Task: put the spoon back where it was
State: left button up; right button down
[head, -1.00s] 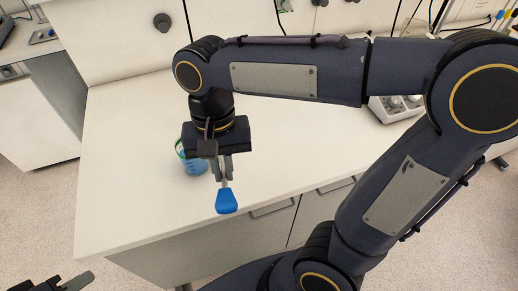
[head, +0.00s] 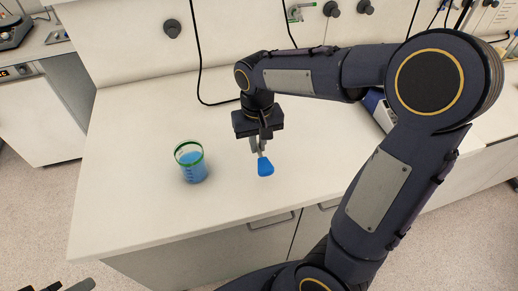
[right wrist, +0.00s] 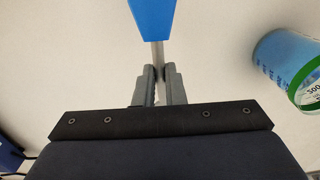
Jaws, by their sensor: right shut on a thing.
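The spoon has a blue end (head: 265,167) and a thin grey shaft. My right gripper (head: 258,146) is shut on the spoon's shaft and holds it above the white bench top, to the right of the beaker. In the right wrist view the blue end (right wrist: 153,16) points away from the jaws (right wrist: 159,84). A clear beaker (head: 192,165) with a green rim and blue liquid stands on the bench; it also shows at the right of the right wrist view (right wrist: 285,65). Of my left gripper (head: 66,287), only a dark tip shows at the bottom left of the head view.
The white bench top (head: 130,170) is clear around the beaker and toward its left end. A blue and white device (head: 380,108) stands at the back right, partly behind my right arm. Black cables hang at the back wall.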

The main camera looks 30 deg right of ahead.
aim_at(259, 151)
jog(key=shift+w+d+f, duration=0.15)
jog(key=shift+d+f, duration=0.05)
jog(key=shift+f, duration=0.15)
jog(key=shift+w+d+f, duration=0.1)
jog(key=shift+w+f, duration=0.05)
jog(key=shift+f, duration=1.55)
jog(key=shift+f, duration=0.1)
jog(key=c, duration=1.5)
grip_release()
